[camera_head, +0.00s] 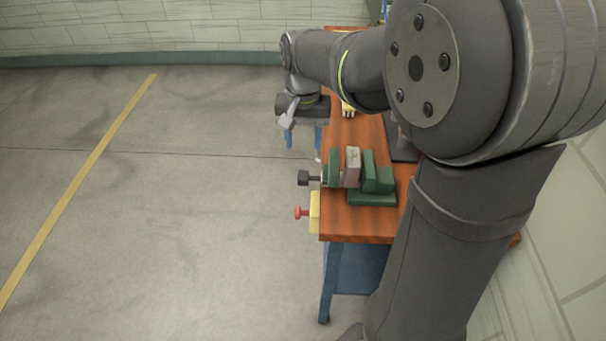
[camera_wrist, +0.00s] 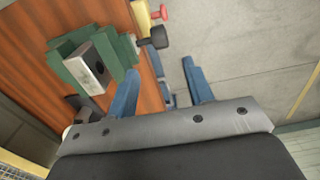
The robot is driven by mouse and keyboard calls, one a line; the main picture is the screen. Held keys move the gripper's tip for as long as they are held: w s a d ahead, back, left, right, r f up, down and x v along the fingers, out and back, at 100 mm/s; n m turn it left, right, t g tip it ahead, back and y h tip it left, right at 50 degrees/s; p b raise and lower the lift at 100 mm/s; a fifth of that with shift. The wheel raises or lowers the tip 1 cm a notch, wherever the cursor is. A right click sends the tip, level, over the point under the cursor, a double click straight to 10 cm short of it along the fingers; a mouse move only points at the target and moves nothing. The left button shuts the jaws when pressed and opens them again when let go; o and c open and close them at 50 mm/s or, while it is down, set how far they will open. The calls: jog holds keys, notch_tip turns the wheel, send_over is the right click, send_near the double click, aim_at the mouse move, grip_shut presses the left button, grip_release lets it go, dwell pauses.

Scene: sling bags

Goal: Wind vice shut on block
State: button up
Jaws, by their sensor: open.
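The green vice (camera_head: 372,198) sits on the wooden bench, with a grey block (camera_head: 352,168) upright between its jaws. Whether both jaws touch the block cannot be told. The vice's black handle (camera_head: 304,178) sticks out past the bench's left edge. In the wrist view, the vice (camera_wrist: 73,68), block (camera_wrist: 92,70) and handle (camera_wrist: 155,38) are at the upper left and top. My gripper (camera_head: 303,138) is open with its blue fingers pointing down, beyond the handle and off the bench's left edge.
A red knob (camera_head: 301,212) on a yellow mount (camera_head: 314,212) projects from the bench edge, nearer than the handle. A small yellow object (camera_head: 347,108) lies farther back on the bench (camera_head: 345,228). The floor left of the bench is clear.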

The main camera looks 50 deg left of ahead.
aim_at(303, 173)
notch_tip(303, 173, down, 13)
jog(key=shift+r, duration=0.2)
jog(key=c, duration=1)
